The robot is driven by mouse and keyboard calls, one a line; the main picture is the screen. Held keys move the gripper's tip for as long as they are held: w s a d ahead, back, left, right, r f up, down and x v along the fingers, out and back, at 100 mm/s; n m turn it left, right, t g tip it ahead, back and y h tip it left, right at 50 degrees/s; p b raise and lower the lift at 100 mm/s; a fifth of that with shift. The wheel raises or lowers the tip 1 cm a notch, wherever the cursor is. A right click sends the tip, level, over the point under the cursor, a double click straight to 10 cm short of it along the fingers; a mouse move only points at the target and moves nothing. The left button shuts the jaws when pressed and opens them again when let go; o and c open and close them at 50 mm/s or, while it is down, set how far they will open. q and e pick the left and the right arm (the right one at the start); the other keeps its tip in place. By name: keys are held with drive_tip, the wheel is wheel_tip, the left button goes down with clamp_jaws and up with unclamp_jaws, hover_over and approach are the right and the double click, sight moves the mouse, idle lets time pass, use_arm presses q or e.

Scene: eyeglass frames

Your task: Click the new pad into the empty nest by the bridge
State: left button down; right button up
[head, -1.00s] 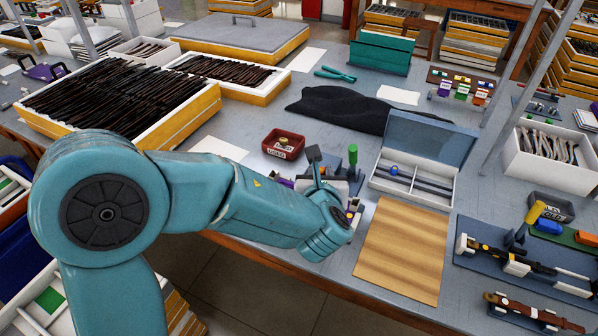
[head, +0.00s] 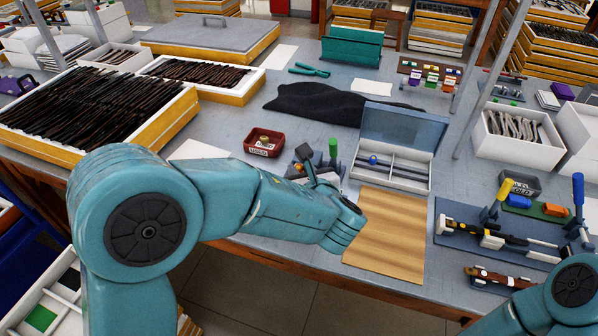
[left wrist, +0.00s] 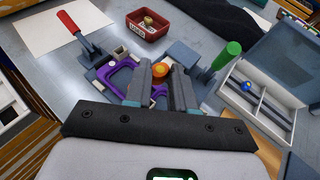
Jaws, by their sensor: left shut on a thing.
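My left gripper (left wrist: 161,78) reaches over the fixture in the middle of the bench. Its two grey fingers are shut on a small orange round piece (left wrist: 160,70); I cannot tell whether this is the pad. A purple eyeglass frame (left wrist: 120,76) sits in the grey fixture beneath and beside the fingers. The fingers and the orange piece cover the bridge area, so the nest does not show. My right gripper is out of view.
A red-handled lever (left wrist: 68,22) stands left of the fixture and a green handle (head: 333,147) right of it. A labelled red tray (head: 263,143) lies behind. An open divided case (head: 392,172) and a wooden board (head: 388,235) are to the right.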

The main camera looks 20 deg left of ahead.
use_arm(q)
drive_tip(key=shift+f+b, duration=2.7)
drive_tip(key=shift+f, duration=0.55)
drive_tip(key=shift+f+b, duration=1.25)
drive_tip(key=shift+b, duration=0.15)
drive_tip(key=c, duration=0.9)
unclamp_jaws()
drive_tip(key=shift+o, duration=0.2)
drive_tip(key=shift+r, duration=0.1)
